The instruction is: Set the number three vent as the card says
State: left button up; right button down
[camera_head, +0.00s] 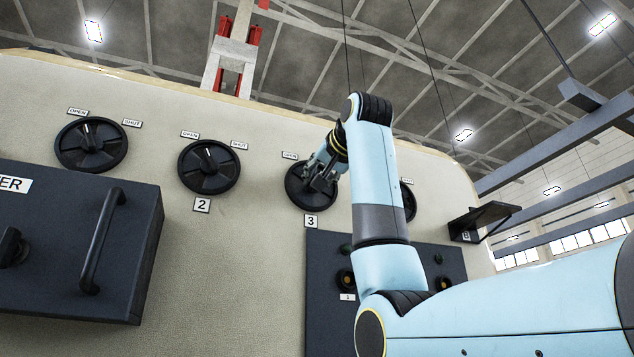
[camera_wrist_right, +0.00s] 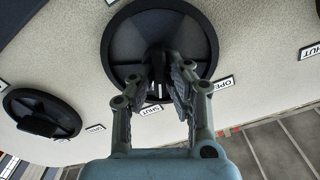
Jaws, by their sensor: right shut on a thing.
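The number three vent (camera_head: 299,200) is a round black dial on the cream wall, with a "3" plate (camera_head: 311,221) below it. My right gripper (camera_head: 322,180) is on this dial and partly covers it. In the right wrist view the dial (camera_wrist_right: 125,40) shows upside down, and the right gripper (camera_wrist_right: 164,88) is shut on its raised centre grip. The SHUT label (camera_wrist_right: 152,110) is just beyond the fingertips; the OPEN label (camera_wrist_right: 222,85) lies to the right. The pointer is partly hidden by the fingers. I cannot make out a card. My left gripper is out of view.
The number two vent (camera_head: 209,180) and another dial (camera_head: 91,158) are to the left. A further dial (camera_head: 409,202) is partly behind my right arm. A dark box with a handle (camera_head: 102,240) juts out at lower left; a dark panel (camera_head: 325,300) and a small shelf (camera_head: 487,214) are right.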

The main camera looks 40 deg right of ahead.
jog(key=shift+m, duration=0.5)
jog(key=c, duration=1.4)
grip_release()
jog(key=shift+o, duration=0.2)
jog(key=v, duration=1.2)
jog(key=shift+d+f, duration=0.1)
jog(key=shift+f, duration=0.05)
